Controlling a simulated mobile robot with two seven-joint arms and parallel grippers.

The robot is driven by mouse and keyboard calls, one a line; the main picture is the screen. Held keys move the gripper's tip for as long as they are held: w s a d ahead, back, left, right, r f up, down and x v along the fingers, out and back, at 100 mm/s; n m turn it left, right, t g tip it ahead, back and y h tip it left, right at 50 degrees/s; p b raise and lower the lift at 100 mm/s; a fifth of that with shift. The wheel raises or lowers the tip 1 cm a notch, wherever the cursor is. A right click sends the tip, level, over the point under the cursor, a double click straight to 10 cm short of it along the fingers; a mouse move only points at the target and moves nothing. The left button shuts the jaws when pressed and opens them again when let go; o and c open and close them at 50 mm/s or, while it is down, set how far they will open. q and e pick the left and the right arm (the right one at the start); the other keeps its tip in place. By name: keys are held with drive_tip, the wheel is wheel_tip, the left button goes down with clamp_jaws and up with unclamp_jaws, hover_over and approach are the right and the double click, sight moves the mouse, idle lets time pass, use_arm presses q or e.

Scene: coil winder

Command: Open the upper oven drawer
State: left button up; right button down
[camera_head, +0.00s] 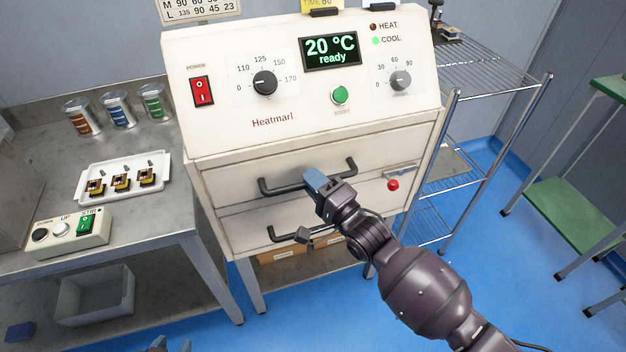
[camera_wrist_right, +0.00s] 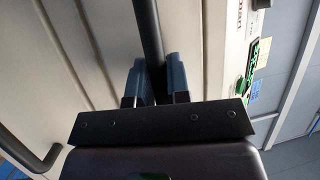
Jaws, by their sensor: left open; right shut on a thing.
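The white oven (camera_head: 215,130) stands against the wall, its display reading 20 °C ready. Its upper drawer (camera_head: 228,181) looks flush with the oven front. The dark bar handle (camera_head: 283,189) of the upper drawer also shows in the right wrist view (camera_wrist_right: 148,32). My right gripper (camera_head: 316,180) is shut on this handle near its middle; its blue fingers stand on either side of the bar in the right wrist view (camera_wrist_right: 155,78). My left gripper (camera_head: 168,346) is open at the bottom edge of the head view, mostly cut off and away from the oven.
The lower drawer (camera_head: 240,228) is below, its handle partly hidden by my right arm. A steel bench (camera_head: 50,192) at left holds a white tray (camera_head: 88,190), jars and a switch box (camera_head: 70,233). A wire shelf (camera_head: 485,75) stands right. Blue floor in front is clear.

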drive_tip(key=shift+s+d, duration=0.15)
drive_tip(key=shift+s, duration=0.2)
use_arm(q)
wheel_tip(320, 180, up, 7)
drive_tip(key=p, duration=0.8)
drive_tip(key=shift+a+r+t+p, duration=0.15)
drive_tip(key=shift+a+t+p, duration=0.15)
drive_tip(key=shift+a, duration=0.05)
use_arm(e)
drive_tip(key=s+d, duration=0.3)
drive_tip(key=s, duration=0.7)
drive_tip(key=s+d, duration=0.3)
drive_tip(key=s, duration=0.7)
drive_tip(key=s+d, duration=0.3)
drive_tip(key=s, duration=0.7)
drive_tip(key=shift+d, duration=0.35)
use_arm(q)
drive_tip(key=shift+s, duration=0.15)
use_arm(e)
drive_tip(key=c, duration=1.1)
unclamp_jaws()
